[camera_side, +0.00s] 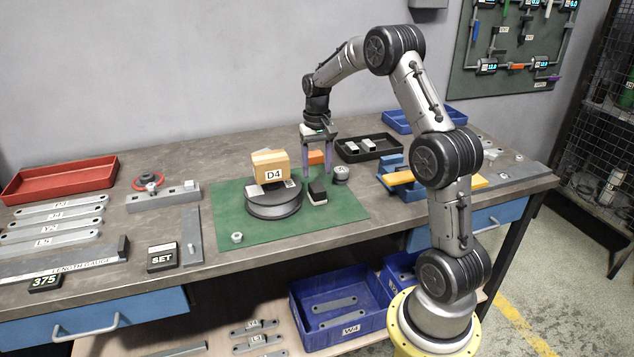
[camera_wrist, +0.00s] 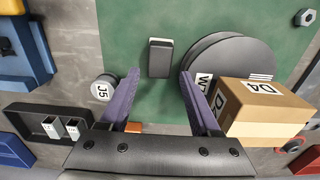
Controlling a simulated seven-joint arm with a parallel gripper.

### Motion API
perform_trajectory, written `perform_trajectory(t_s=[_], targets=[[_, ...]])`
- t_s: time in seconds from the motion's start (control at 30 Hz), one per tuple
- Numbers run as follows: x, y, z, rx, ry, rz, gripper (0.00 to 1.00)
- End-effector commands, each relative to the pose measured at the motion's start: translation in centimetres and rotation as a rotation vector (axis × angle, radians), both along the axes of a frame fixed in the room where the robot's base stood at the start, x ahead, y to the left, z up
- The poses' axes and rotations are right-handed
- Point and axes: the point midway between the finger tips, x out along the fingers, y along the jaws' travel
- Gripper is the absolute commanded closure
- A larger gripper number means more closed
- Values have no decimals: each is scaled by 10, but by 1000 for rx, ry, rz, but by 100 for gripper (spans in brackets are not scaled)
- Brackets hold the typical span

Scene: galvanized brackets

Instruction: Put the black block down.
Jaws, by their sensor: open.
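The black block (camera_side: 317,193) rests on the green mat (camera_side: 345,210), just right of the round dark disc (camera_side: 273,203). It has a pale face at one end, and in the wrist view the block (camera_wrist: 160,60) lies just beyond my fingertips. My gripper (camera_side: 319,174) points down with its purple fingers spread and nothing between them. In the side view the fingertips are above and behind the block. In the wrist view my gripper (camera_wrist: 158,75) is lined up with the block, apart from it.
A cardboard box marked D4 (camera_side: 270,164) sits on the disc, close beside one finger in the wrist view. A round part marked J5 (camera_wrist: 103,88) stands on the other side. An orange block (camera_side: 315,157) and a black tray (camera_side: 368,148) are behind. The mat's front is mostly clear.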

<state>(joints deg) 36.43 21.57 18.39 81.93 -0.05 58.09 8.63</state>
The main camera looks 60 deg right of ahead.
Motion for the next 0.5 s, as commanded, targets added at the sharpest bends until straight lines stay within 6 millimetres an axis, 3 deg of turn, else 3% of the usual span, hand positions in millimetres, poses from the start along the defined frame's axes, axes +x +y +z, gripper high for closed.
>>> perform_trajectory(t_s=[0.13,0.37,0.5], targets=[[0,0,26,-2,-2,0,36],[0,3,46,-3,-4,7,36],[-3,33,72,-25,-37,67,36]])
